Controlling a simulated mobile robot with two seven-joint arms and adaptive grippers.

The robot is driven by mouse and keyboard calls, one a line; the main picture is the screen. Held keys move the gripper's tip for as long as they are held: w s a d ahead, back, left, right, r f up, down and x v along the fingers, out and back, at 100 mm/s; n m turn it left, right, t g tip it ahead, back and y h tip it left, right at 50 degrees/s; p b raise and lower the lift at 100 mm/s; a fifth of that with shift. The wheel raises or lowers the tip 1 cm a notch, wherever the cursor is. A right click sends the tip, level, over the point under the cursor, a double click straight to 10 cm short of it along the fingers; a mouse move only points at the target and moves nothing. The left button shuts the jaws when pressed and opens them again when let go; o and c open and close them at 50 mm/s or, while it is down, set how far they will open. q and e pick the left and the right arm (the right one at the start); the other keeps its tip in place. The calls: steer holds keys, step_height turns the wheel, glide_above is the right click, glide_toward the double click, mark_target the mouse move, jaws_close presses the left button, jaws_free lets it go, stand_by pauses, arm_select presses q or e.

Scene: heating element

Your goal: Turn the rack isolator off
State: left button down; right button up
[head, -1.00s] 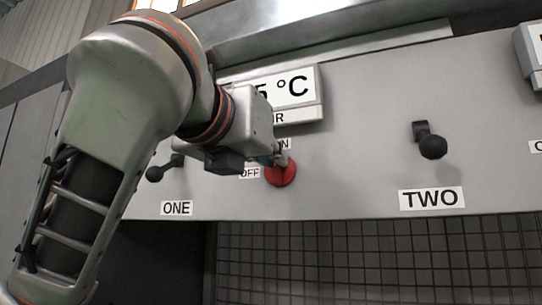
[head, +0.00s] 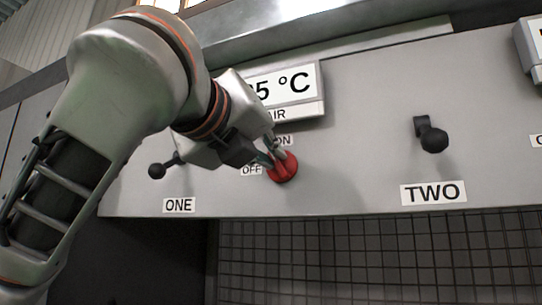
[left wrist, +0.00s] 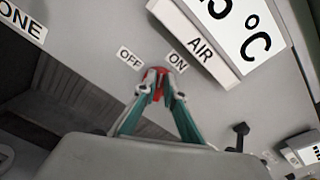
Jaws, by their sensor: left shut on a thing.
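The rack isolator is a round red knob (head: 284,168) on the grey panel, between the ONE and TWO labels. The ON label (head: 284,141) is above it and the OFF label (head: 250,170) is to its left. My left gripper (head: 276,160) reaches in from the upper left, and its fingers are shut on the knob. In the left wrist view the fingertips (left wrist: 160,80) close around the red knob's grip (left wrist: 157,94), hiding most of it. The knob's exact pointing direction is hard to tell. My right gripper is not in view.
Black ball-ended levers stand above the ONE label (head: 179,205) and the TWO label (head: 433,193). The AIR temperature display (head: 293,88) juts out just above the knob, close to my left gripper. A dark mesh (head: 380,260) lies below the panel.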

arm_select(q)
steer(key=n, duration=0.4)
steer(key=n+b, duration=0.1)
steer(key=n, duration=0.3)
steer(key=f+n, duration=0.1)
steer(key=n, duration=0.3)
steer(key=shift+w+a+f, duration=0.1)
steer(key=shift+w+a, duration=0.1)
steer(key=shift+a, duration=0.15)
steer(key=c, duration=2.1)
jaws_free()
steer(key=shift+c, duration=0.2)
steer(key=shift+s, duration=0.1)
steer(key=v, duration=1.2)
